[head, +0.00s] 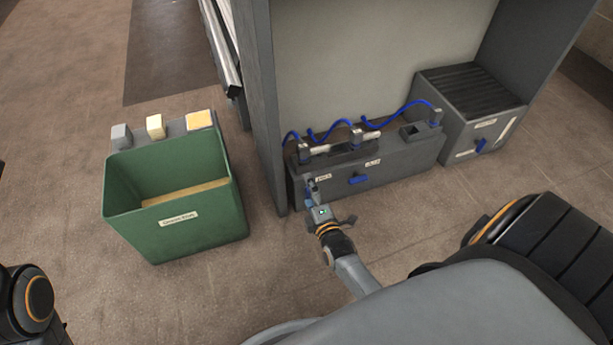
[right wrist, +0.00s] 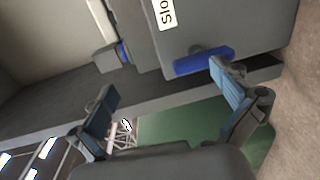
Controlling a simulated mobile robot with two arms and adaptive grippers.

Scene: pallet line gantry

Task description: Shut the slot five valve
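A grey manifold block (head: 400,157) stands low in the gantry frame. My right gripper (head: 312,187) is at the block's left front corner, over the area by the left label. In the right wrist view, a blue handle (right wrist: 203,61) sits below a label reading "Slo", its number cut off. My right gripper (right wrist: 163,80) is open there. One fingertip is close to the handle's end; I cannot tell whether they touch. My left gripper is out of view.
A green bin (head: 205,225) stands left of the gantry post (head: 258,100), with small blocks behind it. Blue hoses (head: 395,115) loop above the manifold. Floor in front is clear.

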